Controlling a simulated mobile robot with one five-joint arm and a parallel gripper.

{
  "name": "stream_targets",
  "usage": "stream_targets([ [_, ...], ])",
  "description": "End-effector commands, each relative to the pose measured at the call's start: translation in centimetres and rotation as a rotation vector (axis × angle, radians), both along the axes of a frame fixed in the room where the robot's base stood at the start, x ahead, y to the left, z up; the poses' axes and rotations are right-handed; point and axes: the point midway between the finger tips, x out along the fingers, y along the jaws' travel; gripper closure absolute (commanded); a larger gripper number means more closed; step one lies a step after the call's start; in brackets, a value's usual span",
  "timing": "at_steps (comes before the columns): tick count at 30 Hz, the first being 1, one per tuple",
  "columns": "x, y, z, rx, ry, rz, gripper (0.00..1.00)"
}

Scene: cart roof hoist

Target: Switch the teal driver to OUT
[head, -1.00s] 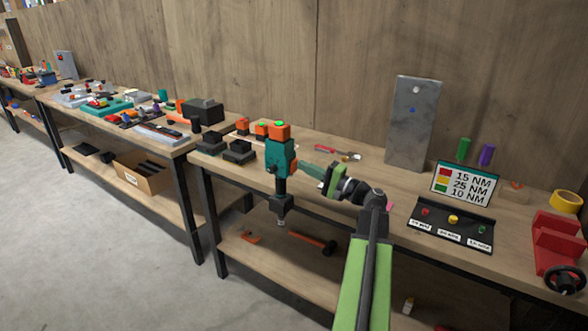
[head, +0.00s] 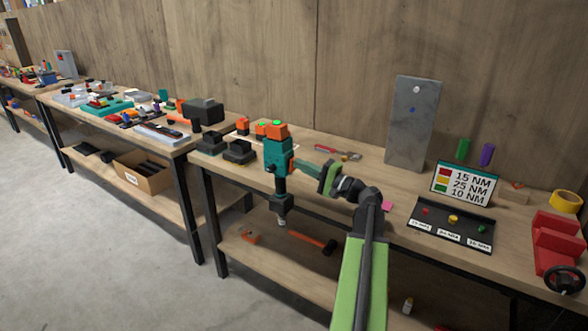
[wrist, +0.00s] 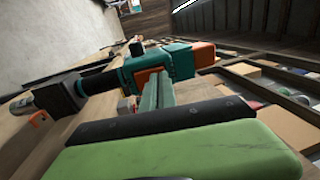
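The teal driver (head: 278,157) has an orange battery block with a green spot on top and a dark nose pointing down. It hangs in the air just off the front edge of the bench, leaning slightly. In the wrist view the driver (wrist: 158,67) lies sideways, with an orange part on its body and a small dark knob (wrist: 137,48) on its upper side. My gripper (head: 301,165) is shut on the driver's body from the right; its fingers also show in the wrist view (wrist: 160,92). I cannot read any direction marking or switch position.
The bench (head: 345,170) holds dark blocks (head: 240,151) at its left and a grey metal post (head: 412,120) behind. To the right are a torque sign (head: 464,184), a black tray (head: 450,222) and a red vise (head: 558,243). A hammer (head: 312,241) lies on the lower shelf.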

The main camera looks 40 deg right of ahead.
Motion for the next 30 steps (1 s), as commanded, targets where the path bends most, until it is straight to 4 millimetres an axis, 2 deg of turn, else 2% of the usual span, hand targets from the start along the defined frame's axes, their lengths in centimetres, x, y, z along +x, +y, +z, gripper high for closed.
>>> stream_targets([
  [30, 1.5, 0.3, 0.2, 0.0, 0.001, 0.0, 1.0],
])
